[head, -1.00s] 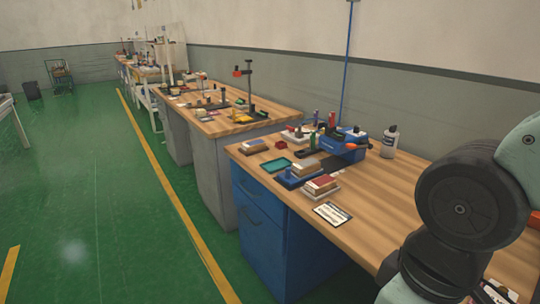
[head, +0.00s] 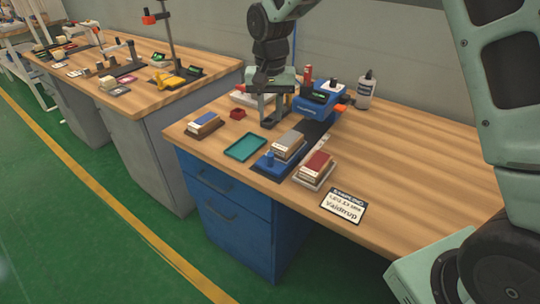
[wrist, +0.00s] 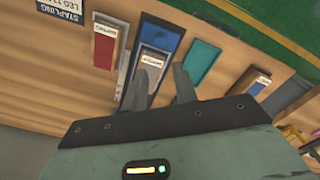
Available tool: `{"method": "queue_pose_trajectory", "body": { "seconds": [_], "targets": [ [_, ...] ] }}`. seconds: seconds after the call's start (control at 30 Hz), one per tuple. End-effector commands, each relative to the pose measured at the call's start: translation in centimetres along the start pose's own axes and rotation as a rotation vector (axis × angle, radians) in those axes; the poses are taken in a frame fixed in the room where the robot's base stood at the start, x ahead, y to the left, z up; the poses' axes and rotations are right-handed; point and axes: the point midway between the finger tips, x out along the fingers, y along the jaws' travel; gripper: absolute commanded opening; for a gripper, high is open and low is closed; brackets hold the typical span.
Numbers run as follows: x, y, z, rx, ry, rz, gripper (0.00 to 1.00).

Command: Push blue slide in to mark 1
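The blue slide (head: 264,165) lies on a dark rail (head: 314,133) on the wooden bench, near its front edge. The rail leads back to a blue machine (head: 322,108). My gripper (head: 268,118) points down over the bench, behind the slide and left of the machine. In the wrist view the slide (wrist: 160,38) shows beyond my fingertips, which overlap the near part of the block. The fingers (wrist: 161,82) are apart with nothing between them. I cannot make out mark 1.
A red-topped block (head: 316,168) sits right of the slide, and a teal tray (head: 245,147) left of it. The bench's right side is clear.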

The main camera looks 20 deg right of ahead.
Motion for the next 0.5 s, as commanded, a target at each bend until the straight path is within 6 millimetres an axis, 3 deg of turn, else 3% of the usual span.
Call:
{"method": "queue_pose_trajectory", "body": {
  "seconds": [0.5],
  "targets": [
    [10.8,0.0,0.2,-0.004,-0.004,0.001,0.29]
  ]
}}
